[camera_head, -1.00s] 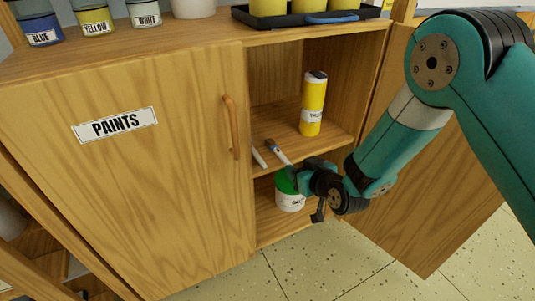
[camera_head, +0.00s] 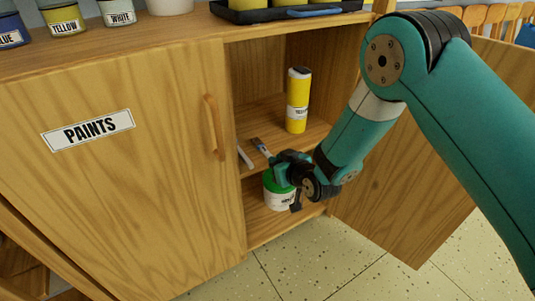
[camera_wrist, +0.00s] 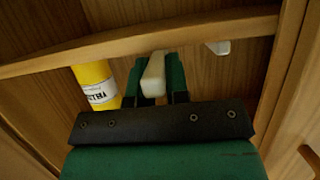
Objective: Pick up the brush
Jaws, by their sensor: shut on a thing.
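The brush (camera_head: 261,146) has a grey bristle end and a pale handle. In the head view it lies at the front of the cabinet's middle shelf, bristles pointing inward. My gripper (camera_head: 279,164) is at the front edge of that shelf, over the brush's handle end. In the wrist view, the pale handle (camera_wrist: 154,75) sits between the two green fingers of my gripper (camera_wrist: 158,78), which is shut on it. The bristles are hidden in the wrist view. I cannot tell whether the brush still touches the shelf.
A white stick (camera_head: 244,157) lies left of the brush. A yellow labelled bottle (camera_head: 297,100) stands further in on the shelf. A green-lidded white tub (camera_head: 280,195) stands below my gripper. The left "PAINTS" door (camera_head: 110,190) is shut; the right door (camera_head: 400,190) hangs open beside my arm.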

